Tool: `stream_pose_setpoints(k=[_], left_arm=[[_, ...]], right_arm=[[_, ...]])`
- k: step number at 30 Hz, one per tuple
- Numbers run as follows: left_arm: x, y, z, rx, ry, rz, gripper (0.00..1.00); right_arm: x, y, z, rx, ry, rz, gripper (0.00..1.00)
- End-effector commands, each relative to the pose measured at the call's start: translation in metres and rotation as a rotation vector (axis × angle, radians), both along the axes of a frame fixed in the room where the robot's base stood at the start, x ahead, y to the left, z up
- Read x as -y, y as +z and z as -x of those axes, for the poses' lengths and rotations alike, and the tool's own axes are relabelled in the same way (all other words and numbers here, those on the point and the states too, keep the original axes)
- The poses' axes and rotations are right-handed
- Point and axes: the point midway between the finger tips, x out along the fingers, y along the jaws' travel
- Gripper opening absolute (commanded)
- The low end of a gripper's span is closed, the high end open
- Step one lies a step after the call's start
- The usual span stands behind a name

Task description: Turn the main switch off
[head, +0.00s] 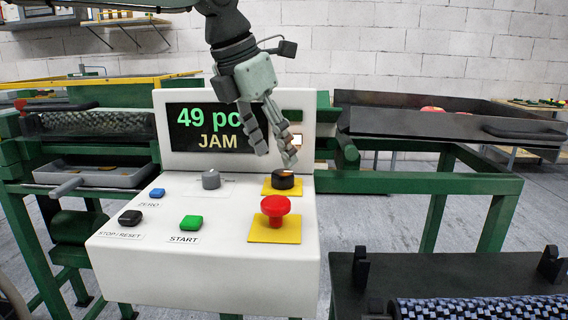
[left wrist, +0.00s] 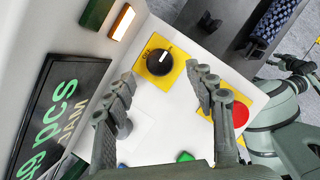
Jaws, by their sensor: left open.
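The main switch is a black rotary knob (head: 283,180) on a yellow plate, at the back right of the white control box (head: 135,262). In the left wrist view the knob (left wrist: 159,62) shows a pale pointer line, slanting to the upper right. My left gripper (head: 277,157) points down just above the knob, apart from it. In its wrist view the fingers (left wrist: 162,79) are spread and empty, with the knob just beyond the gap between their tips. Part of another arm of mine shows at that view's right edge; its fingers cannot be made out.
A red mushroom button (head: 275,207) on a yellow plate stands in front of the knob. A grey knob (head: 211,180), a blue button (head: 157,193), a green START button (head: 191,222) and a black button (head: 130,217) are to its left. The display (head: 217,130) reads "JAM".

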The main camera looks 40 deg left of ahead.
Motion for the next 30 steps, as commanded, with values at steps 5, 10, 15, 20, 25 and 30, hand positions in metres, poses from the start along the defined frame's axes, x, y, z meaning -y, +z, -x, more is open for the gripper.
stream_pose_setpoints(k=[5,10,15,20,25,30], left_arm=[[0.003,-0.027,-0.010,-0.004,0.001,0.000,0.55],[0.004,-0.040,-0.016,-0.003,0.001,0.000,0.55],[0.004,-0.042,-0.017,-0.001,0.001,0.000,0.55],[0.004,-0.042,-0.017,-0.001,0.001,0.000,0.51],[0.004,-0.042,-0.017,-0.001,0.001,0.000,0.30],[0.004,-0.042,-0.017,-0.001,0.001,0.000,0.09]], right_arm=[[-0.001,-0.006,0.007,-0.011,0.007,0.002,0.40],[-0.003,-0.008,0.003,-0.001,0.014,0.001,0.40],[-0.002,-0.009,-0.001,0.001,0.014,0.003,0.40],[-0.001,-0.008,-0.004,0.006,0.013,0.004,0.40],[0.001,-0.007,-0.005,0.007,0.012,0.005,0.40],[0.001,-0.006,-0.006,0.010,0.011,0.006,0.40]])
